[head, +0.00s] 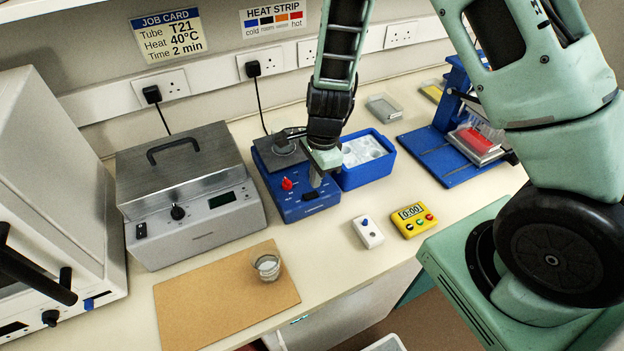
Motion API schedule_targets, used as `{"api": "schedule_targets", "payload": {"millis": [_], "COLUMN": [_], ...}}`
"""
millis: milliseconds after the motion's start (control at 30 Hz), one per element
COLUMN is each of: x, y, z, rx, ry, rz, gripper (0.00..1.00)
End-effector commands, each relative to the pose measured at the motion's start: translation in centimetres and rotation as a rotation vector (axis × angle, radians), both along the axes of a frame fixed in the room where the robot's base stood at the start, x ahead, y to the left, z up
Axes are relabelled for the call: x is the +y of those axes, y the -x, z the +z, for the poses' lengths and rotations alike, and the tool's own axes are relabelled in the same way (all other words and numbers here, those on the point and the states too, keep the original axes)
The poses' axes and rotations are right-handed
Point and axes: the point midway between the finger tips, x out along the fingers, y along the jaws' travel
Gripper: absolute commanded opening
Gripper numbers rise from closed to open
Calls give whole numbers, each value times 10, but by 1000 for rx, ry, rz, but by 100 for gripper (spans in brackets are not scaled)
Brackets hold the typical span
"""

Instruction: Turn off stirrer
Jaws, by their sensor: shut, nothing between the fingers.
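My gripper (315,181) points down over the right part of this panel, to the right of the red knob. Its fingers are shut and empty. Whether the fingertips touch the panel I cannot tell. My gripper and wrist hide the right part of the panel and some of the top.
A grey metal-lidded bath (190,205) stands close on the left. The blue ice tub (366,176) stands close on the right. A small white device (368,232) and yellow timer (413,220) lie in front right. A glass cup (267,267) stands on a brown board (215,305).

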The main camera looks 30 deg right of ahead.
Motion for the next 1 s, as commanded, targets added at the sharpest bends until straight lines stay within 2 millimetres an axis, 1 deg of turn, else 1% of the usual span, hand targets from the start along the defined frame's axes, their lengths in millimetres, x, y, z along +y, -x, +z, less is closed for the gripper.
{"api": "schedule_targets", "payload": {"millis": [33,67,167,300,400,500,600,700,1000], "x": [-5,-5,-6,-9,-11,-13,-14,-15,-15], "y": [-2,-3,-2,-3,-2,-2,-2,-1,-1], "z": [18,19,36,65,83,96,104,107,108], "rx": [-1,-4,-6,-7,-4,-3,-2,1,1], "ry": [0,0,-1,-2,-2,-2,-2,-1,-1], "rz": [-1,3,3,4,3,3,2,2,1], "gripper": [0,0,0,0,0,0,0,0,0]}}
